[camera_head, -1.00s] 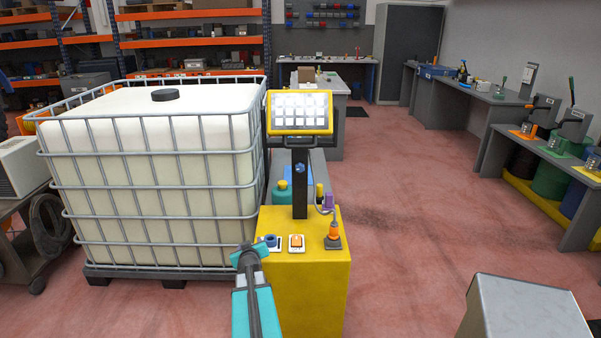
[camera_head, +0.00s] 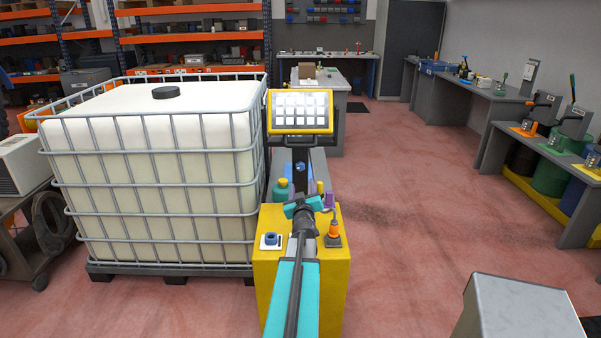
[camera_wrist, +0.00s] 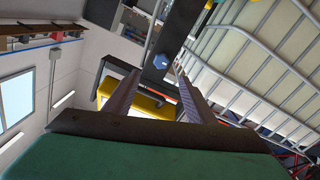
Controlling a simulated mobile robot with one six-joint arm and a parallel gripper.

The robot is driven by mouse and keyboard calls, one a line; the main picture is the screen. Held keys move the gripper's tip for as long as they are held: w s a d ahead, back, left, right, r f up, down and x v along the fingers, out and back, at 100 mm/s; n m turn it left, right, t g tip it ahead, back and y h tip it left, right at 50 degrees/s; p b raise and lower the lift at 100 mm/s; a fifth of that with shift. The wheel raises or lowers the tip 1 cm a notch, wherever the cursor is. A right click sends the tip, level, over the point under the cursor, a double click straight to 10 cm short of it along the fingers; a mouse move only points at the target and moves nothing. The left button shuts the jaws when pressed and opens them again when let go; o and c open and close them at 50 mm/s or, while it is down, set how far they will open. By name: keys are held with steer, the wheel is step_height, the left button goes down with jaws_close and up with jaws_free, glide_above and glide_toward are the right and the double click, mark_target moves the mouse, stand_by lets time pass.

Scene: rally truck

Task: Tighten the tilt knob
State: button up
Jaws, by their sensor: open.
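The tilt knob (camera_head: 299,168) is a small blue knob on the dark upright post below the yellow-framed screen (camera_head: 300,112). In the wrist view the blue knob (camera_wrist: 157,61) shows on the dark post, just beyond and between the fingertips. My gripper (camera_head: 302,204) is in front of the post, below the knob in the head view; its fingers are hard to make out there. In the wrist view my gripper (camera_wrist: 158,74) is open, with a finger on each side and nothing between them. Contact with the knob does not show.
The yellow pedestal (camera_head: 268,285) carries a blue knob on a white plate (camera_head: 270,240) and an orange-and-black plug (camera_head: 334,235). A caged white tank (camera_head: 150,165) stands close on the left. A grey box (camera_head: 520,310) is at front right. Floor to the right is open.

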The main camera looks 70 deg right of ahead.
mark_target(301, 169)
steer(key=shift+p+x, duration=1.6)
steer(key=shift+x, duration=5.25)
